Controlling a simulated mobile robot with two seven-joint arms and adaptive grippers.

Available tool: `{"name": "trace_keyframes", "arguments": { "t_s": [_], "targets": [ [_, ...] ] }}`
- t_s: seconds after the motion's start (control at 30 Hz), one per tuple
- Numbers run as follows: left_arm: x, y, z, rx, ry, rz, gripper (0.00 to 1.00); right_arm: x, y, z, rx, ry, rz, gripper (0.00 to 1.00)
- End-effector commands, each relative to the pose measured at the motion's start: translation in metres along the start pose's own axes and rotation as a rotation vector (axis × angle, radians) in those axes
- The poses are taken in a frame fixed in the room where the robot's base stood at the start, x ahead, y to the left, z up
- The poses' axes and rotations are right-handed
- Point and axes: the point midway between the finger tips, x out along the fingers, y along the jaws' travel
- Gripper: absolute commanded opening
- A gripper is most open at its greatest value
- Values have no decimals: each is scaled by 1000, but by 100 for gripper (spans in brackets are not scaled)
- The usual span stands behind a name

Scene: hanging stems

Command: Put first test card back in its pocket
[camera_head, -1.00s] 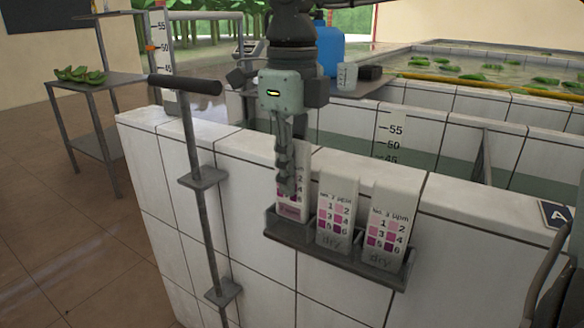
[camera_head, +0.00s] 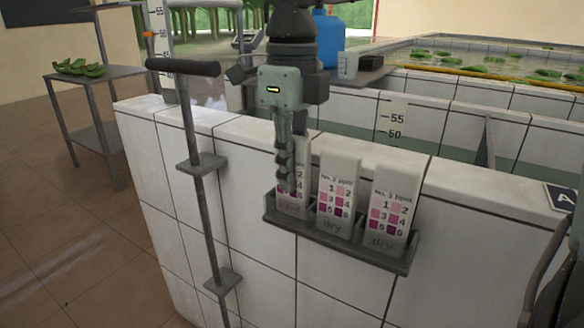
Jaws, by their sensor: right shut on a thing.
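The first test card (camera_head: 294,200) is the leftmost of three white cards with pink-to-purple numbered squares. It stands nearly upright with its lower end in the left pocket of the grey rack (camera_head: 342,257) on the tiled wall. My right gripper (camera_head: 284,186) points down, its fingers shut on this card and covering its left and middle part. The middle card (camera_head: 339,190) and the right card (camera_head: 390,205) stand in the other pockets, marked "dry". The first card's lower mark is pinkish and hard to read.
A grey post with a dark T-handle (camera_head: 183,67) stands left of the rack. Tiled water tanks lie behind the wall, with a blue container (camera_head: 329,38) and a measuring jug (camera_head: 347,66). A small table (camera_head: 97,76) holds green leaves at left.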

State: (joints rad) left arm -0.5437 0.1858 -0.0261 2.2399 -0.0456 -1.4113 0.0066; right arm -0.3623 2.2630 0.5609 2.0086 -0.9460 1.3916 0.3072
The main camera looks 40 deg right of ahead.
Motion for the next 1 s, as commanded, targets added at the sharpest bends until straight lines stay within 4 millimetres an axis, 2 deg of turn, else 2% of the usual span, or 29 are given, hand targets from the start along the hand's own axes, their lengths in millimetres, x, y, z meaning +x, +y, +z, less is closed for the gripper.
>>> {"name": "trace_keyframes", "arguments": {
  "t_s": [0.57,0.6,0.8,1.0],
  "targets": [
    [7,1,1,0,2,0,40,7,0,0,0,0,0,0],
    [6,1,1,0,2,0,40,7,0,0,0,0,0,14],
    [6,1,1,0,2,0,40,6,0,0,0,0,0,37],
    [6,1,1,0,2,0,40,6,0,0,0,0,0,37]
  ]
}}
